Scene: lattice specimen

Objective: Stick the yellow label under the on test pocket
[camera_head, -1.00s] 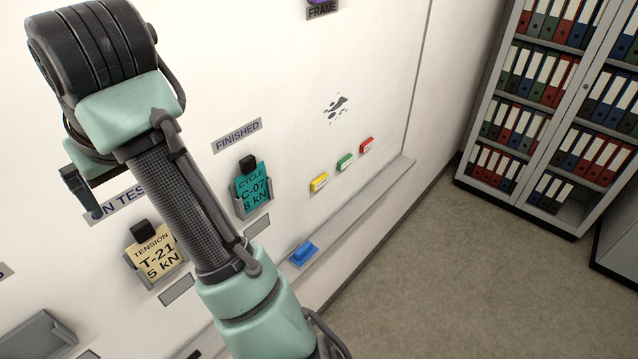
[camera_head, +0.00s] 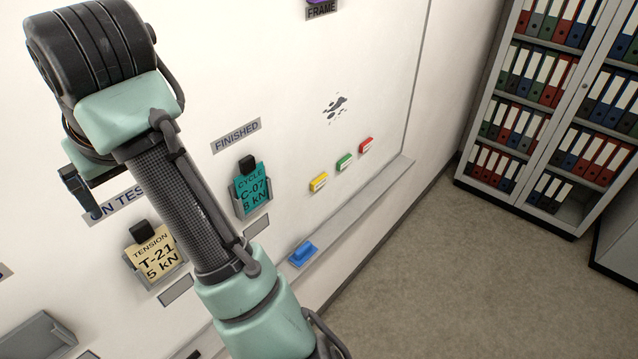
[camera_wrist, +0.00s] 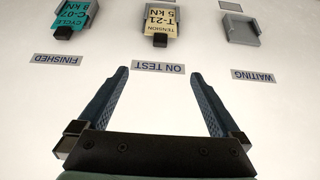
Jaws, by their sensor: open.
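The yellow label (camera_head: 319,182) is stuck on the white board, right of the FINISHED pocket, beside a green and a red label. The on test pocket (camera_head: 181,274) holds a cream card reading TENSION T-21 5 kN; a grey plate (camera_head: 176,290) lies just under it. The pocket also shows upside down at the top of the wrist view (camera_wrist: 160,40), above the ON TEST sign (camera_wrist: 158,67). My gripper (camera_wrist: 163,72) is open and empty in the wrist view, with its fingers spread on either side of that sign. In the head view my arm hides part of the board.
The finished pocket (camera_head: 238,200) holds a teal CYCLE C-07 card. The waiting pocket (camera_wrist: 242,32) is empty. A blue eraser-like block (camera_head: 302,254) sits on the ledge (camera_head: 350,220). Green (camera_head: 344,162) and red (camera_head: 366,146) labels adjoin clear board. Binder shelves (camera_head: 540,100) stand at right.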

